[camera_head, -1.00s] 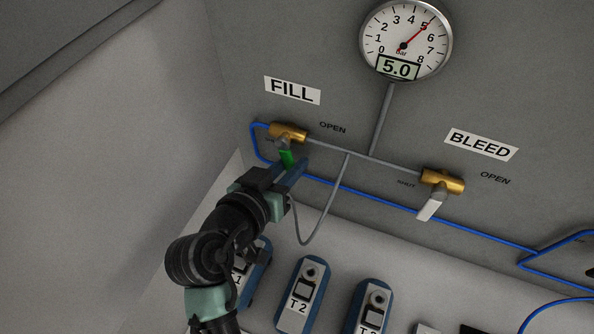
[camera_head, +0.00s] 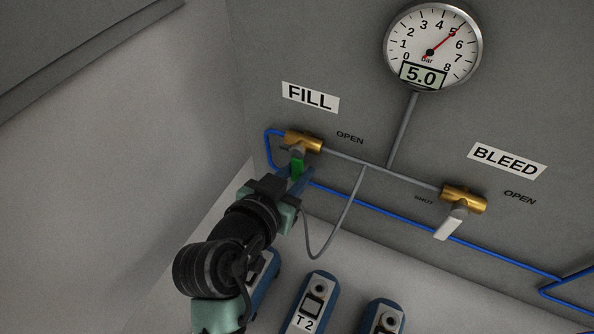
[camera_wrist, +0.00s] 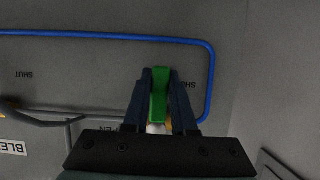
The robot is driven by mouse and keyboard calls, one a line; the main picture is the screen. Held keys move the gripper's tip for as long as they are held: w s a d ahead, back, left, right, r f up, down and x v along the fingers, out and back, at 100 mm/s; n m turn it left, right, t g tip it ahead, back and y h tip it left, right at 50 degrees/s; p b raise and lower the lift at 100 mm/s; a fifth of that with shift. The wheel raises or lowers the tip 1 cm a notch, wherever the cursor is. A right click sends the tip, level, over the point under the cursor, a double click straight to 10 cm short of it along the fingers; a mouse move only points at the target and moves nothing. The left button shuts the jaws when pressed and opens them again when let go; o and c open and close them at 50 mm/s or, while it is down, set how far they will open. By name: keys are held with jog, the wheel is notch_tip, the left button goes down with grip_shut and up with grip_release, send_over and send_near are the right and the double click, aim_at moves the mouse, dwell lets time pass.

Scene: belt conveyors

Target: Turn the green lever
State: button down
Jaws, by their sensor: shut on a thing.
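The green lever (camera_head: 297,167) hangs down from the brass FILL valve (camera_head: 303,141) on the grey panel. In the wrist view the green lever (camera_wrist: 159,96) stands between the two dark blue fingers of my gripper (camera_wrist: 160,88), which touch its sides. My gripper (camera_head: 297,178) is shut on the lever from below in the head view. The fingers hide part of the lever. The lever points downward and a little to the right of my arm, across the pipe direction.
A white lever (camera_head: 451,221) hangs from the brass BLEED valve (camera_head: 464,200) to the right. The round gauge (camera_head: 433,46) above reads 5.0 bar. A blue pipe (camera_head: 400,214) and a looped grey hose (camera_head: 335,232) run nearby. Labelled blue units, one marked T2 (camera_head: 312,304), stand below.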

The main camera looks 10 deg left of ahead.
jog(key=c, duration=0.7)
grip_release()
jog(key=b+v, duration=0.1)
jog(key=v, duration=1.2)
jog(key=shift+w, duration=0.1)
